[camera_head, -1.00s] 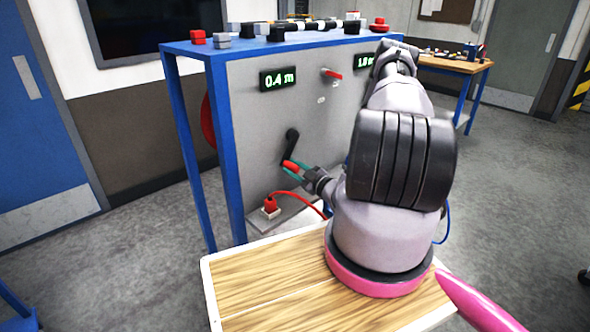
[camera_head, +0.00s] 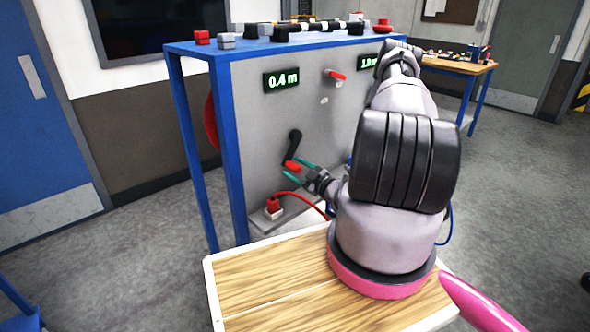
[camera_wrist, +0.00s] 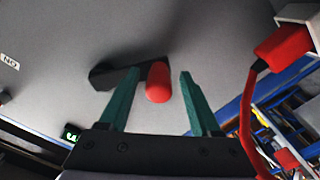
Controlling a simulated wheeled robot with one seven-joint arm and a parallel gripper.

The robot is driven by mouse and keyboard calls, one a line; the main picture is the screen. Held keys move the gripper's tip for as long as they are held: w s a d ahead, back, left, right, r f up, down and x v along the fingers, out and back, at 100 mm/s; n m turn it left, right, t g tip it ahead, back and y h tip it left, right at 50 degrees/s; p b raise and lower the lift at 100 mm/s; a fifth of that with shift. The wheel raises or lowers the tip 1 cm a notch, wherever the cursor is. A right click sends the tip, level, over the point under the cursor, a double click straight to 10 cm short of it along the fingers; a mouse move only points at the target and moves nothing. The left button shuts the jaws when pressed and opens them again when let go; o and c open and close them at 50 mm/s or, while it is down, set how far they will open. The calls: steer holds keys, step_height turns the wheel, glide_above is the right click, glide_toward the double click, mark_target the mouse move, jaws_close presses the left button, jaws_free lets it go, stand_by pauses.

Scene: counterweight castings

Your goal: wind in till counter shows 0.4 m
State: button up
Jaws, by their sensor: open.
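The crank (camera_head: 292,147) is a black arm on the grey panel, with a red handle (camera_head: 291,166) at its lower end. The left counter (camera_head: 283,80) above it reads 0.4 m in green. A second counter (camera_head: 368,62) is partly hidden by my arm, and its full reading cannot be made out. My gripper (camera_head: 296,170) is open at the red handle. In the wrist view the red handle (camera_wrist: 158,82) stands between the two green fingers (camera_wrist: 157,105), with a gap on each side.
A red plug (camera_head: 272,204) with a red cable sits low on the panel, and it also shows close to the right finger in the wrist view (camera_wrist: 283,45). A red lever (camera_head: 335,74) is higher on the panel. The blue frame's post (camera_head: 228,150) stands at left.

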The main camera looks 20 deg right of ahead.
steer(key=v, duration=1)
steer(key=shift+s, duration=0.35)
steer(key=shift+d, duration=0.1)
steer(key=shift+r, duration=0.1)
